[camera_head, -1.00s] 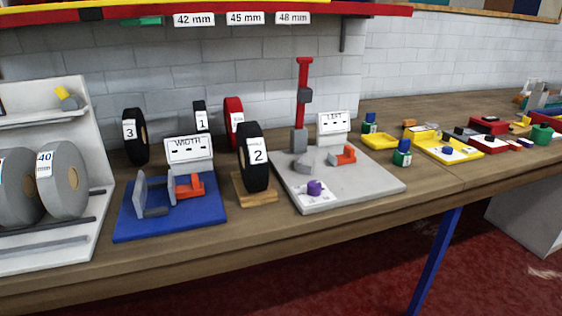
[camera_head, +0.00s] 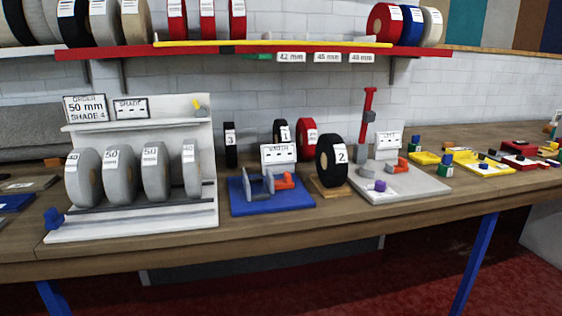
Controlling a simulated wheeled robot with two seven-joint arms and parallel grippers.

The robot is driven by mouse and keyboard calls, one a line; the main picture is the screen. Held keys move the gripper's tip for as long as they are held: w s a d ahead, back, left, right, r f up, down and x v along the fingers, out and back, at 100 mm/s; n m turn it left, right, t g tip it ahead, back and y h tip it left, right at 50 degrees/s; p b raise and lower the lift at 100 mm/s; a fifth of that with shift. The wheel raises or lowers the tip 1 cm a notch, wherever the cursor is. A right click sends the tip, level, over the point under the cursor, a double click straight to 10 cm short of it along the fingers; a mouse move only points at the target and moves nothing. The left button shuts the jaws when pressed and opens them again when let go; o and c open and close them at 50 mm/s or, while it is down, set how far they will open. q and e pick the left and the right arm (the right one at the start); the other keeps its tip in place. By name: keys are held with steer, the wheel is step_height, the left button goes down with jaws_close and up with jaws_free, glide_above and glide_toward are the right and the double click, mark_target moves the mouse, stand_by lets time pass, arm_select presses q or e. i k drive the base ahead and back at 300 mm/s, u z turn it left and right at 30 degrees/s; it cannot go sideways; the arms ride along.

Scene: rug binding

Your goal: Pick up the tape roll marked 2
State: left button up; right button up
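The tape roll marked 2 (camera_head: 331,162) is black with a white label. It stands upright on a small wooden base (camera_head: 330,188) on the workbench, between the blue width gauge and the grey plate. Black rolls marked 3 (camera_head: 230,146) and 1 (camera_head: 281,132) stand behind and to its left, with a red roll (camera_head: 307,138) near roll 1. Neither of my grippers shows in the head view.
The blue width gauge (camera_head: 243,207) stands left of roll 2, and the grey plate (camera_head: 419,187) with a red post (camera_head: 367,102) stands right. A white rack (camera_head: 130,226) with several grey rolls is further left. A red-edged shelf (camera_head: 120,52) with more rolls hangs above.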

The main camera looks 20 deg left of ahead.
mark_target(331, 160)
steer(key=u, duration=1.05)
steer(key=i, duration=0.4)
steer(key=z, duration=0.05)
